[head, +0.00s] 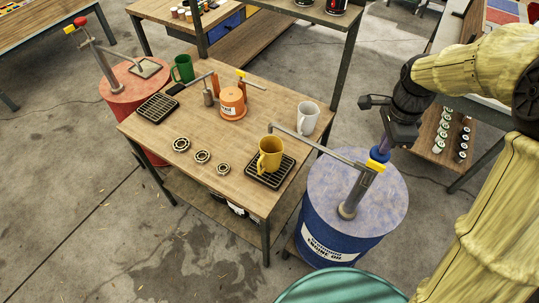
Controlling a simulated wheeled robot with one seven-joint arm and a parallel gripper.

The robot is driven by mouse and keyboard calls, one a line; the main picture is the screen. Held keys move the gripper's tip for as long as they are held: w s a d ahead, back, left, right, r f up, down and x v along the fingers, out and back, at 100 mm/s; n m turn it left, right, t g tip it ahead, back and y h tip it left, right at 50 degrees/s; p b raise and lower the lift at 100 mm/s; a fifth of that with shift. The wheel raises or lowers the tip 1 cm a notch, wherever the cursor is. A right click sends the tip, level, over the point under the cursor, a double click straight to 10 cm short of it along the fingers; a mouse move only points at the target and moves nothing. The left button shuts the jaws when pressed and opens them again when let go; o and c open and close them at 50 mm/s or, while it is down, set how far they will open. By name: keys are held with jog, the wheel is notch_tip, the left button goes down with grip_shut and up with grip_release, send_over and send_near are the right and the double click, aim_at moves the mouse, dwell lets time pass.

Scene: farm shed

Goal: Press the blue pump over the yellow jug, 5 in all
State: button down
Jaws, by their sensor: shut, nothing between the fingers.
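A blue drum (325,240) labelled engine oil stands at the right end of the wooden table. A pump (347,208) rises from its lid, with a yellow piece (376,165) and a blue knob (380,155) at its top. Its spout (300,139) reaches left over the table. The yellow jug (268,160) stands upright on a black drip grate (284,178) under the spout's end. My gripper (385,150) points down with its fingers at the blue knob. It is shut and empty; whether it touches the knob is hard to tell.
Several bearings (203,156) lie on the table (215,200). A teal drum (340,287) is in front.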

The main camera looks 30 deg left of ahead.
jog(key=shift+r+p, duration=1.75)
jog(key=shift+r, duration=0.55)
jog(key=shift+f, duration=0.15)
jog(key=shift+f+b, duration=2.25)
jog(key=shift+f, duration=0.95)
jog(key=shift+s+f+b, duration=0.1)
jog(key=shift+f+b, duration=0.25)
jog(key=shift+f, duration=0.2)
jog(key=shift+r, duration=0.1)
jog(key=shift+r+p, duration=3.2)
jog(key=shift+r, duration=0.6)
jog(key=shift+f, duration=0.15)
jog(key=shift+f+b, duration=0.5)
jog(key=shift+f, duration=0.1)
